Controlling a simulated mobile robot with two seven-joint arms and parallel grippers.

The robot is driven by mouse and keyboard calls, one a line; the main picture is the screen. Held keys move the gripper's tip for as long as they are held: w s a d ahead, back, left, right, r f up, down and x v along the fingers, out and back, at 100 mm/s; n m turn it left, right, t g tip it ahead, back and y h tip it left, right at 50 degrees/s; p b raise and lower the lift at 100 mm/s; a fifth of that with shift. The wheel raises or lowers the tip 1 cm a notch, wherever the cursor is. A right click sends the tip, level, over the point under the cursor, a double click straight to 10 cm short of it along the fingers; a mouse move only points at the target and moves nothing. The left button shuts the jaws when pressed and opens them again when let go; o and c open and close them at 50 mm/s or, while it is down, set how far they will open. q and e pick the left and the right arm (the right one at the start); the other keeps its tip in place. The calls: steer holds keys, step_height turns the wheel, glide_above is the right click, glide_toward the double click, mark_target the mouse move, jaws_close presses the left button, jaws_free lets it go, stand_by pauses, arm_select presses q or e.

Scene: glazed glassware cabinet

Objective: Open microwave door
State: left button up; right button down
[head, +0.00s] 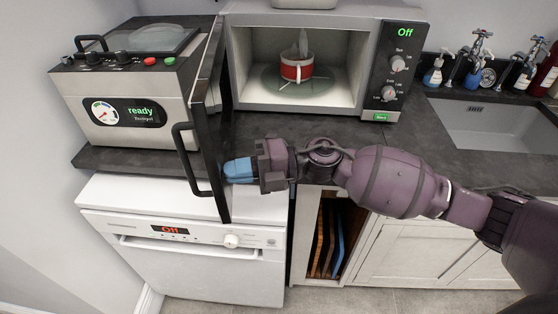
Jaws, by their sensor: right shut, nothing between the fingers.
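The microwave (375,75) stands on the counter at the back centre. Its interior is in view, with a red cup (297,68) on the turntable (270,80). The microwave door (216,120) is swung wide open to the left and shows nearly edge-on. Its dark handle (181,150) is on the door's left side. My right gripper (228,170) is shut and empty, with its blue fingertips at the inner side of the door, near its lower front part. I cannot tell whether they touch the door. My left gripper is not in view.
A steel appliance (120,115) reading "ready" stands left of the door. A white dishwasher (195,255) is below the counter. A sink (490,125) and several bottles are at the right. The counter (330,130) before the microwave is clear.

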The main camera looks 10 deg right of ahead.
mark_target(214, 173)
steer(key=a, duration=0.4)
steer(key=shift+r+p, duration=0.1)
steer(key=shift+p, duration=0.25)
steer(key=shift+w+a, duration=0.25)
steer(key=shift+a, duration=0.8)
steer(key=shift+d, duration=0.1)
